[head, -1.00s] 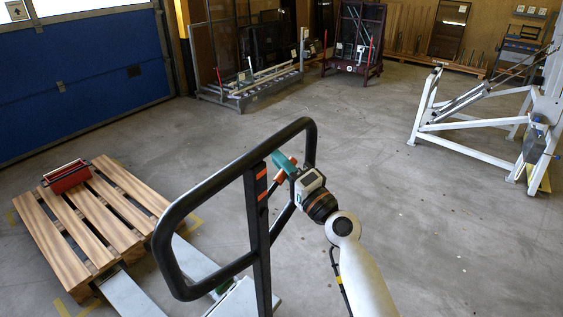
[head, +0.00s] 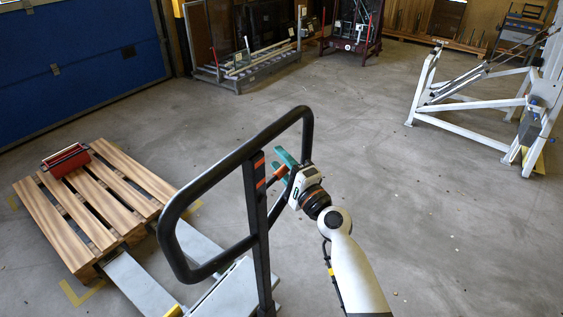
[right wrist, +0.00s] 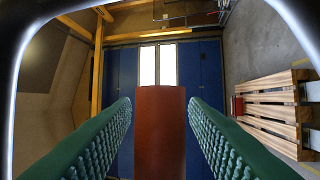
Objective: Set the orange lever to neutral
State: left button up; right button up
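The orange lever (head: 280,172) sits at the black loop handle (head: 190,195) of a pallet truck, beside its upright post. In the right wrist view the lever (right wrist: 160,130) is a broad, dark orange block between the two green ribbed fingers. My right gripper (head: 281,163) reaches the handle from the right, with its green fingers at the lever. The right gripper (right wrist: 160,115) is open around the lever, with a narrow gap seen on each side. The lever's far end and its pivot are hard to make out. My left gripper is not in view.
The truck's grey forks (head: 138,284) reach under a wooden pallet (head: 60,217) at the left. A red crate (head: 66,160) stands on the pallet. A white frame (head: 470,107) stands at the right. The floor between is clear.

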jog(key=b+v, duration=0.2)
jog(key=v, duration=1)
